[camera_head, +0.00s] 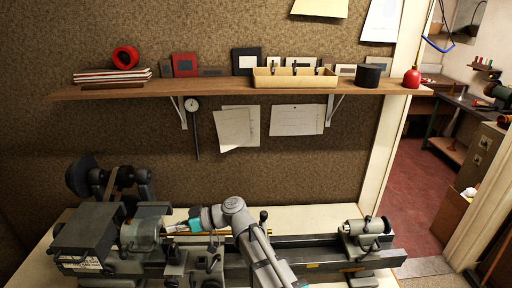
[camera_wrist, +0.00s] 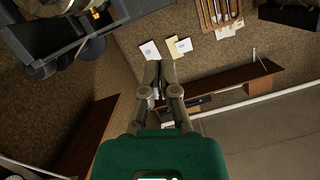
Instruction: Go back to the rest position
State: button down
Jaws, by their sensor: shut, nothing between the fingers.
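My gripper (camera_head: 172,228) is at the end of my arm, above the lathe bed and just right of the lathe headstock (camera_head: 90,228), pointing left in the head view. It is small there, and I cannot tell whether its tips touch the headstock. In the wrist view my gripper (camera_wrist: 161,66) shows its two fingers side by side, shut and empty.
The lathe's tailstock (camera_head: 366,238) stands right along the bed. A wall shelf (camera_head: 210,89) above holds a red tape ring (camera_head: 125,57), a wooden tray (camera_head: 295,83) and a red oil can (camera_head: 412,77). A doorway opens at right.

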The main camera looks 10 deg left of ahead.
jog(key=w+d+f+m+t+h+b, duration=0.1)
jog(key=w+d+f+m+h, duration=0.1)
jog(key=d+f, duration=0.3)
jog(key=w+d+f+m+t+h+b, duration=0.2)
jog(key=w+d+f+m, duration=0.2)
jog(key=d, duration=0.9)
jog(key=w+d+f+m+t+h+b, duration=0.2)
jog(key=d+f+m+h, duration=0.1)
jog(key=d+f, duration=0.4)
jog(key=shift+w+d+f+m, duration=0.1)
jog(key=shift+w+d+m, duration=0.1)
jog(key=shift+d, duration=0.6)
jog(key=shift+w+d+f+m, duration=0.1)
jog(key=shift+w+d, duration=0.1)
jog(key=shift+d, duration=0.6)
jog(key=d+f+m+h+b, duration=0.1)
jog(key=d+f+m+h, duration=0.1)
jog(key=d, duration=0.6)
jog(key=s+d+f+m+h+b, duration=0.1)
jog(key=d+m, duration=0.3)
jog(key=d, duration=0.5)
jog(key=s+d+f+m+h+b, duration=0.1)
jog(key=d+f+m+h+b, duration=0.1)
jog(key=d, duration=0.7)
jog(key=shift+s+f+m+h, duration=0.2)
jog(key=shift+f+m+h, duration=0.2)
jog(key=shift+f+h, duration=0.6)
jog(key=c, duration=1.4)
grip_release()
jog(key=shift+r, duration=0.1)
